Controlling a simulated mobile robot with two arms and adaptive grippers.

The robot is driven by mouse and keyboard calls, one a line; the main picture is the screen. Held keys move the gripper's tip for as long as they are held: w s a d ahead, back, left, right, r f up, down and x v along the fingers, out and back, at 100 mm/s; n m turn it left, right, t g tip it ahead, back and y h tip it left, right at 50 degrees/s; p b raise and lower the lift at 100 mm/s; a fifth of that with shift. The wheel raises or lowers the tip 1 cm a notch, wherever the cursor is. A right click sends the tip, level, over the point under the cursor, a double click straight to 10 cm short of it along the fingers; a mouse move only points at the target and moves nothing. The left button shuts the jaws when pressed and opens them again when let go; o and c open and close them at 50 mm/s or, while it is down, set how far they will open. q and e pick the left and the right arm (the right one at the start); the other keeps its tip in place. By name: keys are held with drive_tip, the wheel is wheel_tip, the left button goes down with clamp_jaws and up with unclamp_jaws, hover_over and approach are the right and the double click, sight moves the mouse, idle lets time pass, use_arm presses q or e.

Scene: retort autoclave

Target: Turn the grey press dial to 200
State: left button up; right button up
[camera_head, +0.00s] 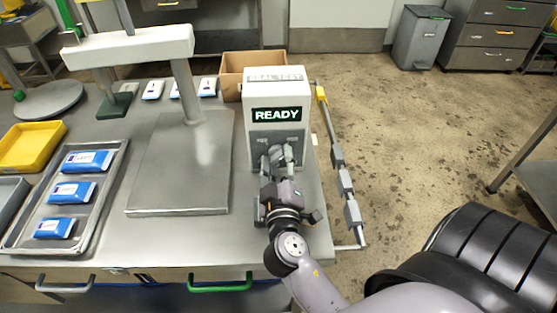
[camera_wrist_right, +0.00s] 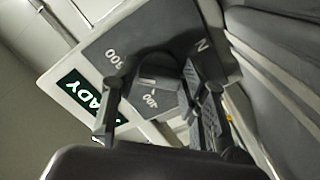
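The white tester box (camera_head: 276,90) stands upright on the steel bench, with a lit READY panel and "SEAL TEST" on top. Its dark front face holds the grey dial, which my right gripper largely hides in the head view. In the right wrist view the grey dial (camera_wrist_right: 157,84) shows on the dark plate, with tilted number marks beside it; the lower mark is hard to read. My right gripper (camera_head: 276,156) is at the box's front. Its fingers (camera_wrist_right: 155,110) are apart, one on each side of the dial; I cannot tell whether they touch it. My left gripper is not in view.
A steel press plate (camera_head: 180,190) and post stand left of the box. A tray (camera_head: 92,222) of blue packs and a yellow bin (camera_head: 30,147) lie further left. A cardboard box (camera_head: 232,66) is behind. A rail (camera_head: 341,160) with grey blocks runs along the right edge.

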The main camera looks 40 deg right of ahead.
drive_tip(key=c, duration=0.7)
